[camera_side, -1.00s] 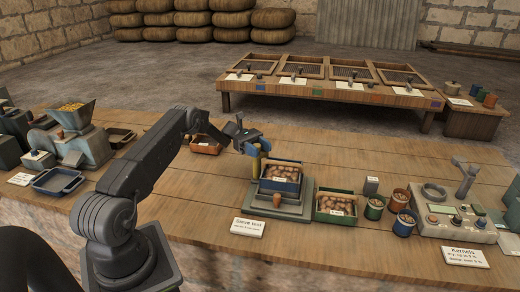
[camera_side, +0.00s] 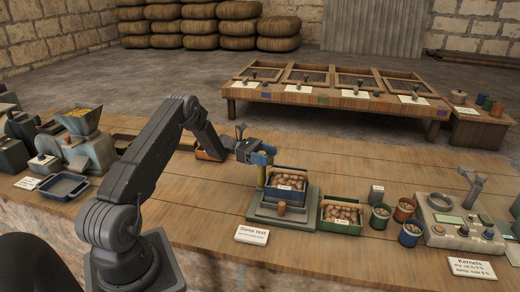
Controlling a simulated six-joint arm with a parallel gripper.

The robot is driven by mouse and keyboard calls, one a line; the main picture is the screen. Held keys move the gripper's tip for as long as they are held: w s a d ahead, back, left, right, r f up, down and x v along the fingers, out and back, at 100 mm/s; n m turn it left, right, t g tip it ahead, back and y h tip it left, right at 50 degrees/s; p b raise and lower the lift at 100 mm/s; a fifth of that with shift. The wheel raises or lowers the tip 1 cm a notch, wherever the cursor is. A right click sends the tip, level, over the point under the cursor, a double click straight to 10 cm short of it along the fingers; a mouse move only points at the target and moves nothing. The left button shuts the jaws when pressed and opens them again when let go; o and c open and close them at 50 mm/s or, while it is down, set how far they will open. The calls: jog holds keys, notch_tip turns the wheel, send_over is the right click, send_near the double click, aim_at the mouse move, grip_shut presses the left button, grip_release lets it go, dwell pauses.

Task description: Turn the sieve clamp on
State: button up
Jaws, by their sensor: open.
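The test stand (camera_side: 258,217) is a grey-green base on the bench behind a small white sign. A blue tray (camera_side: 287,195) of brown, nut-like pieces sits on it. A small orange knob (camera_side: 282,208) is at the stand's front. A yellow upright piece (camera_side: 261,178) rises at the tray's left. Which part is the sieve clamp is not clear. My gripper (camera_side: 262,158) is open at the top of the yellow piece, just left of and above the tray. Its fingers are small here, and I cannot tell whether they touch the yellow piece.
A green tray (camera_side: 342,213) of similar pieces stands close to the stand's right, with several small cups beyond. A grey device (camera_side: 455,232) is at far right. An empty blue tray (camera_side: 63,186) and a hopper machine (camera_side: 88,145) are at left.

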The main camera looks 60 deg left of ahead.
jog(key=n+t+y, duration=0.1)
jog(key=t, duration=0.1)
jog(key=n+t+y, duration=0.1)
jog(key=n, duration=0.1)
jog(key=shift+a+t+y, duration=0.2)
jog(key=shift+t+y, duration=0.2)
jog(key=v, duration=1.3)
jog(key=w+d+r+m+g, duration=0.2)
jog(key=d+r+m+g, duration=0.8)
jog(key=d, duration=0.6)
jog(key=s+d+r+m+g+y, duration=0.1)
jog(key=s+d+r+m+y, duration=0.2)
jog(key=d, duration=0.4)
jog(key=s+d+r+m+g+y, duration=0.1)
jog(key=s+d+r+m+y, duration=0.2)
jog(key=d, duration=0.4)
notch_tip(320, 180, up, 2)
jog(key=shift+s+m+y, duration=0.4)
jog(key=shift+s+m, duration=0.4)
jog(key=shift+s, duration=0.15)
jog(key=shift+d, duration=0.1)
